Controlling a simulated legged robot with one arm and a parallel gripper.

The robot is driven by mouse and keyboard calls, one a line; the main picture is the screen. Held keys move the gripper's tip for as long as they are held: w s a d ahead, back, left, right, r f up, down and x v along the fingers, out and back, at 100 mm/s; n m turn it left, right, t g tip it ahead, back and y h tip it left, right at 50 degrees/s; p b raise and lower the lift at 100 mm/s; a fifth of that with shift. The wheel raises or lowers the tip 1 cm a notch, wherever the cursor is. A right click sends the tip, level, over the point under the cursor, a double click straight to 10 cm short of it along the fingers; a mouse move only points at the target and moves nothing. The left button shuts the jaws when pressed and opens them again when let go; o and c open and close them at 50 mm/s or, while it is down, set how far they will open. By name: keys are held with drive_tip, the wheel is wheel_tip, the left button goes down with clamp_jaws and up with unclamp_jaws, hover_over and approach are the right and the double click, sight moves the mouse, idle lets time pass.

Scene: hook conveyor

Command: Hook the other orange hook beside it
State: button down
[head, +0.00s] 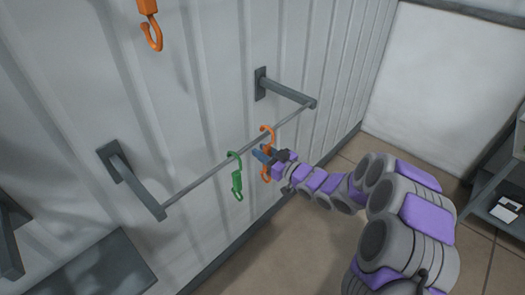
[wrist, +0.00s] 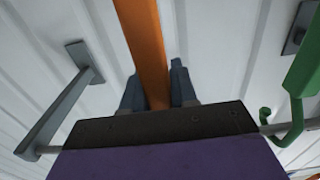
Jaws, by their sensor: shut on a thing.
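An orange hook (head: 267,134) is at the rail (head: 212,172), to the right of a green hook (head: 236,176). My gripper (head: 264,153) is shut on this orange hook's body; in the wrist view the orange shank (wrist: 146,50) stands between the two blue-grey fingers (wrist: 158,88). The hook's curved top is at the rail's height in the head view, but I cannot tell whether the rail bears it. The green hook hangs on the rail and also shows in the wrist view (wrist: 296,100). Another orange hook (head: 151,30) hangs high at the top left, apart from the rail.
Two grey brackets (head: 133,182) and (head: 285,90) carry the rail out from the corrugated wall (head: 215,60). A dark grey surface (head: 103,270) is at the lower left. Shelving (head: 497,190) stands at the right. The tiled floor between is clear.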

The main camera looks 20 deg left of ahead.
sight(270, 151)
drive_tip(key=shift+r, duration=0.15)
drive_tip(key=shift+s+d+r+p, duration=0.1)
drive_tip(key=shift+r+p, duration=0.05)
drive_tip(key=shift+r, duration=0.35)
drive_tip(key=shift+d+r+p, duration=0.1)
drive_tip(key=shift+r+p, duration=0.05)
drive_tip(key=shift+r, duration=0.3)
drive_tip(key=shift+d, duration=0.25)
drive_tip(key=shift+b+v, duration=0.7)
drive_tip(key=shift+v, duration=1.15)
drive_tip(key=v, duration=1)
drive_tip(key=shift+p, duration=0.35)
drive_tip(key=shift+s, duration=0.1)
